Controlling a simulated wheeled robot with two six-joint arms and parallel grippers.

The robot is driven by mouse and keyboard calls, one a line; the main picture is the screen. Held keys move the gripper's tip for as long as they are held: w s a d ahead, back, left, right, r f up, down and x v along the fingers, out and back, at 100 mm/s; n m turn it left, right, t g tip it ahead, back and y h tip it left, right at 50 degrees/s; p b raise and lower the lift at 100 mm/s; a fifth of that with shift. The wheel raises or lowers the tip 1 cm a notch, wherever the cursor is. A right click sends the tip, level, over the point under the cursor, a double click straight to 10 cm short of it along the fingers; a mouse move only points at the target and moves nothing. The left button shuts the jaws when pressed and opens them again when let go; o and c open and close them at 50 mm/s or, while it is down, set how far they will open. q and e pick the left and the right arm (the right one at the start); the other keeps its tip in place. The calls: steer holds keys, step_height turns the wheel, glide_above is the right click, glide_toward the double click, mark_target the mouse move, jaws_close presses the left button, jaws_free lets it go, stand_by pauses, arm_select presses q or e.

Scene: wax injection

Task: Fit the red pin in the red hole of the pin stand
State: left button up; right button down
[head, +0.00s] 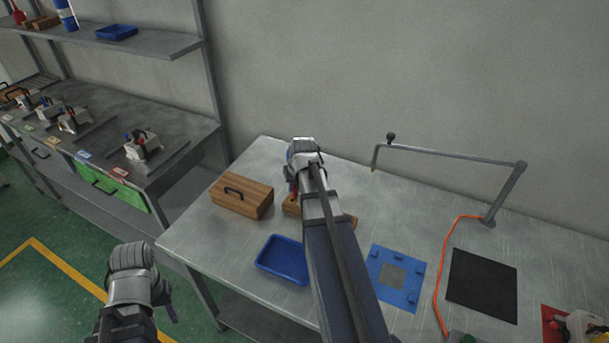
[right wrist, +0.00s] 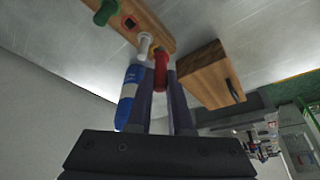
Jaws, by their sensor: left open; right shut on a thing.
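The red pin (right wrist: 161,72) is between the fingers of my right gripper (right wrist: 161,88), which is shut on it. In the head view my right gripper (head: 292,183) points down over the wooden pin stand (head: 290,208), mostly hidden by my arm. The right wrist view shows the stand (right wrist: 158,34) with a green pin (right wrist: 106,12), a white pin (right wrist: 145,42) and a red-rimmed dark square hole (right wrist: 130,22) between them. The red pin is beside the white pin, away from that hole; contact is unclear. My left gripper (head: 167,304) is open and empty, off the table's left edge.
A wooden box with a handle (head: 241,197) stands left of the stand, and a blue tray (head: 283,260) in front. A blue-and-white bottle (right wrist: 130,98) is near my right fingers. A blue fixture plate (head: 380,296), black mat (head: 482,284) and jointed rod (head: 455,157) lie to the right.

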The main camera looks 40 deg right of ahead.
steer(key=d, duration=0.1)
steer(key=s+d, duration=0.1)
steer(key=d, duration=0.3)
steer(key=shift+s+d+r, duration=0.2)
steer(key=shift+d+r, duration=0.05)
steer(key=shift+r, duration=0.15)
steer(key=shift+f, duration=0.2)
step_height(320, 180, down, 6)
steer(key=b, duration=0.5)
steer(key=shift+r, duration=0.25)
steer(key=shift+f+b, duration=1.5)
steer(key=shift+b, duration=0.25)
stand_by(0.4)
steer(key=c, duration=0.8)
jaws_free()
steer(key=shift+o, duration=0.2)
steer(key=shift+s+r, duration=0.1)
steer(key=shift+r, duration=0.05)
steer(key=p+v, duration=0.7)
steer(key=shift+r, duration=0.25)
